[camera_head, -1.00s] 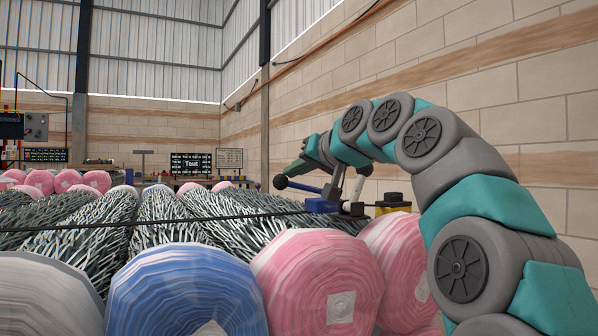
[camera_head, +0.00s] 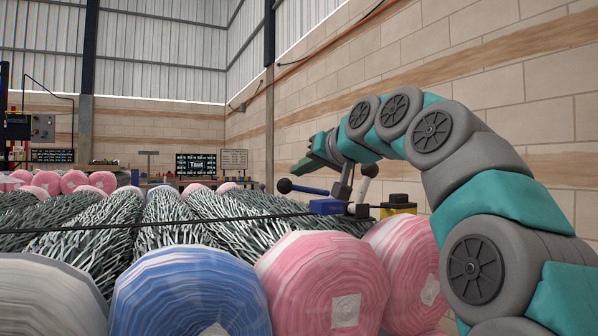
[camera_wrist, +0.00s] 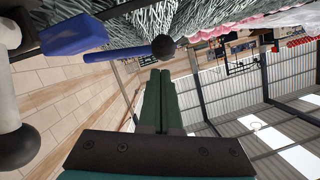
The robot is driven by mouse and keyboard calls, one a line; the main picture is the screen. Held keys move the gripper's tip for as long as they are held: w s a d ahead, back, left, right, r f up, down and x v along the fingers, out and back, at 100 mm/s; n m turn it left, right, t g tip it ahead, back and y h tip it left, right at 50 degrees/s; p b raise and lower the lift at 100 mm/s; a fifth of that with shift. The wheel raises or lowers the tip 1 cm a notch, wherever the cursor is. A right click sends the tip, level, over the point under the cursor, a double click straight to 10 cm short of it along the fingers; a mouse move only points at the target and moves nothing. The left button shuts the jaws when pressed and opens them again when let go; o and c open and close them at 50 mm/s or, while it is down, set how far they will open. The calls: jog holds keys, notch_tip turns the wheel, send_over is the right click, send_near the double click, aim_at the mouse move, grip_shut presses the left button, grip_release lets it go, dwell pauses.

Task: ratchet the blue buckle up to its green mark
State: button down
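The blue buckle (camera_head: 327,206) sits on a dark strap (camera_head: 150,221) above the rolls. Its blue lever (camera_head: 308,190) reaches left to a black ball knob (camera_head: 284,186), low and near level. My gripper (camera_head: 298,169) is just above the knob, apart from it, fingers pointing down-left. In the wrist view, my green fingers (camera_wrist: 161,72) lie side by side, shut with nothing between them. The black knob is just beyond their tips, with the lever (camera_wrist: 103,55) and buckle (camera_wrist: 72,35) to the left. I cannot make out a green mark.
Pink rolls (camera_head: 290,285) and a blue roll (camera_head: 150,300) fill the front, wire mesh (camera_head: 170,215) behind. The brick wall is to the right.

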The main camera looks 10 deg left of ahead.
jog(key=w+r+v, duration=0.1)
jog(key=v, duration=1)
jog(key=shift+s+d+r, duration=0.35)
jog(key=shift+d+r, duration=0.05)
